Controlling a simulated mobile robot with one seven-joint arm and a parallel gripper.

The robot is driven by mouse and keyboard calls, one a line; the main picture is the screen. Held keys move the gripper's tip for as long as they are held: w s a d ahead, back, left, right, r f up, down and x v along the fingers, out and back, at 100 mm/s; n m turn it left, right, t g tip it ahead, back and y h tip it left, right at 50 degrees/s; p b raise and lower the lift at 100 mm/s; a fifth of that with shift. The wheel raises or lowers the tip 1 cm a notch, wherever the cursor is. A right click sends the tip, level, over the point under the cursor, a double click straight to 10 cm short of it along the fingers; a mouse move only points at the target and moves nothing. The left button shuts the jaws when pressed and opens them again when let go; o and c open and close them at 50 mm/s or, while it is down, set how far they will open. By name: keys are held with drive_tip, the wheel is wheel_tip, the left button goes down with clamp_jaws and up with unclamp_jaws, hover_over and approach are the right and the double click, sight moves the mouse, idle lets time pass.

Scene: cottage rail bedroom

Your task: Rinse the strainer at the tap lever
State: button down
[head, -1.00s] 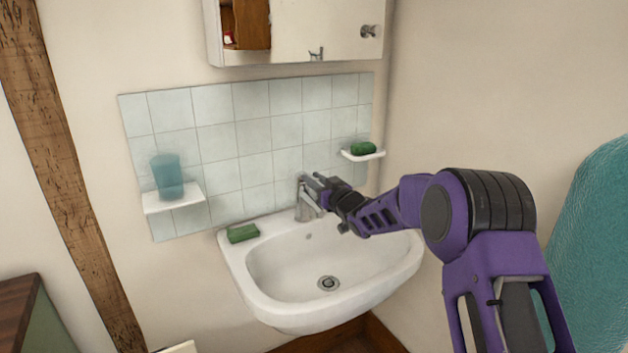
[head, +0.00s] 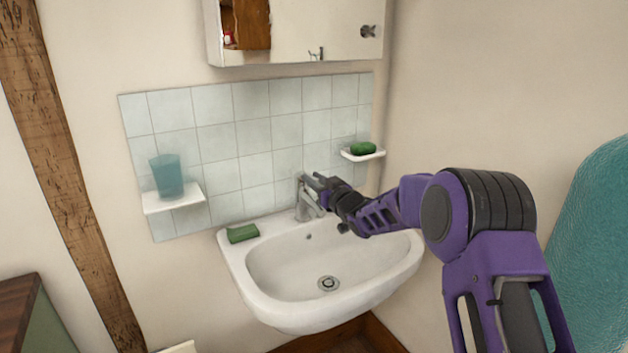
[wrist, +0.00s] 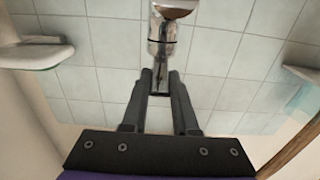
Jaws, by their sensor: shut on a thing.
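The chrome tap (head: 304,200) stands at the back of the white basin (head: 262,290). My gripper (head: 318,182) reaches the top of the tap from the right. In the wrist view the fingers of my gripper (wrist: 161,82) are closed around the tap lever (wrist: 161,78), below the shiny tap body (wrist: 163,32). No running water shows under the spout. I see no loose strainer. A round metal drain fitting (head: 328,284) sits in the bottom of the basin. My gripper hides part of the tap and lever in the head view.
A green soap bar (head: 243,233) lies on the basin's left rim. A blue cup (head: 168,176) stands on the left shelf (head: 174,201); another green bar (head: 363,148) lies on the right shelf (head: 366,156). The bowl is clear.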

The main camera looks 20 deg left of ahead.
drive_tip(key=shift+a+r+p, duration=0.1)
drive_tip(key=shift+r+p, duration=0.35)
drive_tip(key=shift+p, duration=0.55)
drive_tip(key=shift+f+g+h, duration=0.2)
drive_tip(key=shift+g+h, duration=0.1)
drive_tip(key=c, duration=0.7)
unclamp_jaws()
drive_tip(key=v, duration=1.7)
drive_tip(key=shift+s+r, duration=0.1)
drive_tip(key=shift+s, duration=0.05)
